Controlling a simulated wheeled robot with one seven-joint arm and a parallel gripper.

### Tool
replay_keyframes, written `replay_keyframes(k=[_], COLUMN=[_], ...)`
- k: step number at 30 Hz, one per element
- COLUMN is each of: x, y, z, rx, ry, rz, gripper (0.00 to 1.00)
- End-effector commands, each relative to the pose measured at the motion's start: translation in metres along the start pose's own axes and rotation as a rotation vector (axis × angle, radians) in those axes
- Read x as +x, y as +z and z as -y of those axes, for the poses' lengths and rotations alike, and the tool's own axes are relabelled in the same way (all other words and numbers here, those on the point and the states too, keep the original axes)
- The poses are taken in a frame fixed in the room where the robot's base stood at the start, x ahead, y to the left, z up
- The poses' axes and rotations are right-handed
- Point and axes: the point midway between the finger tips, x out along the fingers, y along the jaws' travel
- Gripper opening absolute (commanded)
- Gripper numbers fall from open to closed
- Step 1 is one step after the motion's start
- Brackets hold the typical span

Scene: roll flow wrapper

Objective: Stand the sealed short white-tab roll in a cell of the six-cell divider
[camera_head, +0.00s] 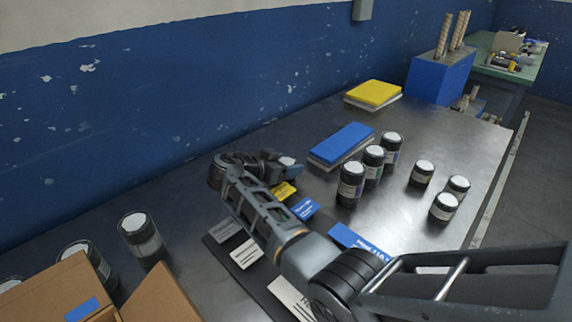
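My gripper (290,170) is at the far end of my arm, low over the table left of the blue pad. A pale patch shows at its tip; I cannot tell whether that is a roll's top or part of the gripper. My own wrist hides the fingers. Short dark cylinders with white tops stand upright at the right: one (423,173), a second (458,187) and a third (444,207). I cannot tell which, if any, is the sealed short white-tab roll. No six-cell divider can be made out; an open cardboard box (48,293) is at the lower left, its inside hidden.
Taller dark jars (351,183) stand by a blue pad (342,143); more jars (140,234) stand near the box. A dark mat (222,252) with labelled cards lies under my arm. A yellow pad (374,93) and blue bin (440,78) are farther back. The right-hand table front is clear.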

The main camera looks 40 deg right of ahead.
Motion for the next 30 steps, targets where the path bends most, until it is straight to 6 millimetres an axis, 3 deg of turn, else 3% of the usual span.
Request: replay_keyframes(k=[6, 17, 30], x=[0.0, -0.005, -0.088], y=[0.0, -0.001, 0.0], z=[0.0, 0.0, 0.001], rx=[0.0, 0.0, 0.0], ry=[0.0, -0.002, -0.004], rz=[0.0, 0.0, 0.0], gripper=[0.87, 0.87, 0.87])
